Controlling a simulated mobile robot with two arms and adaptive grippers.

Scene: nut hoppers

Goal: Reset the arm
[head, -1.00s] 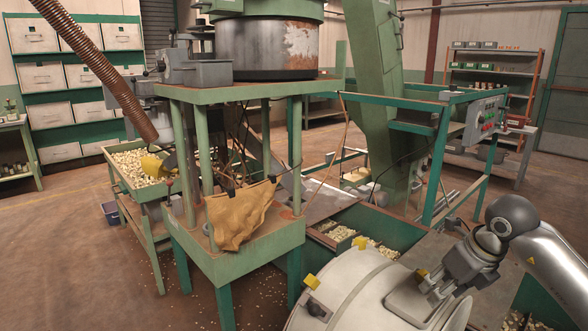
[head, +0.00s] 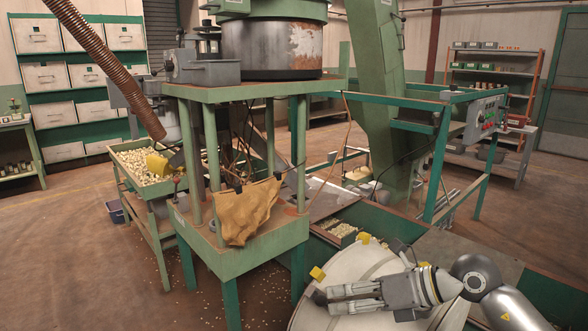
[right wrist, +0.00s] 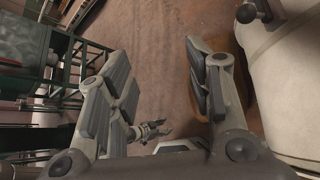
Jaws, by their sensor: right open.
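My right gripper (head: 332,300) lies over the pale drum (head: 352,265) at the bottom of the head view, its fingers pointing left. In the right wrist view (right wrist: 156,55) its two fingers are spread apart, with only brown floor between them. It is empty. The drum stands close beside it at the right of that view (right wrist: 290,70). A small gripper-like shape (right wrist: 152,131), probably my left one, shows low in the right wrist view; its jaws are too small to judge. My left arm does not show in the head view.
A green press stand (head: 240,245) with a brown cloth sack (head: 247,212) stands left of the drum. A nut-filled hopper (head: 143,180) is farther left. Green troughs with nuts lie behind the drum. A green frame (head: 440,165) stands at the right. The left floor is mostly clear.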

